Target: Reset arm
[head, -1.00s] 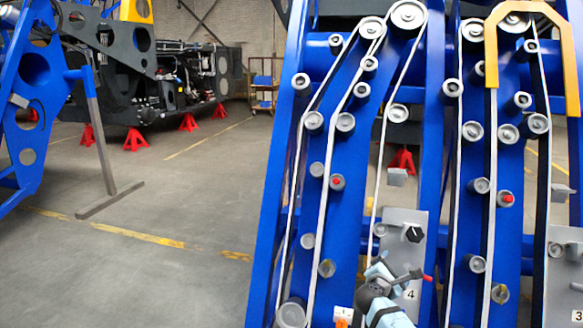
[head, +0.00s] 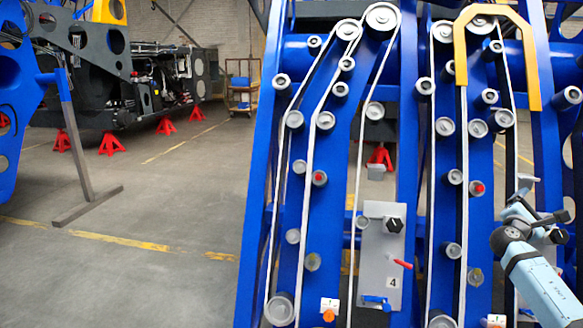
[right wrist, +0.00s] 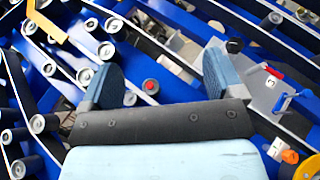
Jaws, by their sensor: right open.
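My right gripper (head: 538,203) is at the right side of the head view, on a light blue arm, in front of the blue chassis (head: 408,150). In the right wrist view its two blue-grey fingers (right wrist: 160,80) stand wide apart with nothing held between them. A red-tipped roller (right wrist: 150,87) shows beyond the gap, on the blue frame. My left gripper is in neither view.
A grey plate (head: 380,235) marked 4 carries a black knob, red handle and blue lever. Plate 3 (right wrist: 262,90) shows in the right wrist view. Belts run over several rollers. A yellow bracket (head: 461,60) is upper right. Open floor (head: 140,210) lies left.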

